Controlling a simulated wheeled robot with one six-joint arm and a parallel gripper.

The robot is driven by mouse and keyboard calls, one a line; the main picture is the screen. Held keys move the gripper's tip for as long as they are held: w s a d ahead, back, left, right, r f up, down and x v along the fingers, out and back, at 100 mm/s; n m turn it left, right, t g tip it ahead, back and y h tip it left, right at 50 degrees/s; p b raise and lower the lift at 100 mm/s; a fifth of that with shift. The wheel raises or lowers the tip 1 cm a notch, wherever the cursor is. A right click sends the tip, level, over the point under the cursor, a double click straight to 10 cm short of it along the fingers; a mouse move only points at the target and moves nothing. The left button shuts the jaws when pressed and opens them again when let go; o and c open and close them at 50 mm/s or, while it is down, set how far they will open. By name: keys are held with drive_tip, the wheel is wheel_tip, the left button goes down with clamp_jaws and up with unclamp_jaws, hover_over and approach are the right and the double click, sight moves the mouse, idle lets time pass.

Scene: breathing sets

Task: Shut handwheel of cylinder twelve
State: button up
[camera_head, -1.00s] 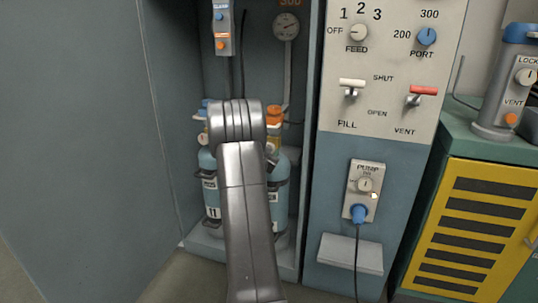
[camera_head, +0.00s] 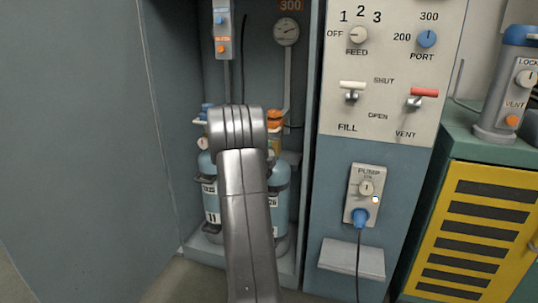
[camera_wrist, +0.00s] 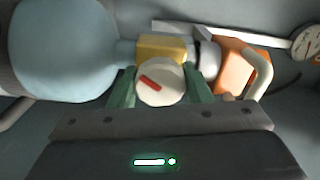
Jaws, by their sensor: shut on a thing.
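In the wrist view, the handwheel (camera_wrist: 176,93), a cream round knob with a slanted red bar, sits between the two green fingers of my gripper (camera_wrist: 161,86). The gripper is shut on it. Behind it is a yellow valve block on the neck of a light blue cylinder (camera_wrist: 60,50). An orange fitting (camera_wrist: 242,65) joins the valve on the right. In the head view, my arm hides the gripper and the handwheel. The right-hand cylinder (camera_head: 280,200), under an orange fitting (camera_head: 274,116), is partly covered; its number is hidden.
A cylinder marked 11 (camera_head: 211,205) stands close on the left in the same bay. A gauge (camera_head: 286,32) is on the back wall. A control panel (camera_head: 385,75) and pump switch (camera_head: 366,189) stand to the right. The grey door (camera_head: 80,150) bounds the left.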

drive_tip(key=m, duration=0.6)
drive_tip(key=shift+f+m, duration=0.1)
drive_tip(key=shift+m, duration=0.2)
drive_tip(key=m, duration=1.2)
drive_tip(key=shift+m, duration=0.3)
drive_tip(key=m, duration=0.6)
drive_tip(key=shift+m, duration=0.4)
drive_tip(key=o, duration=1)
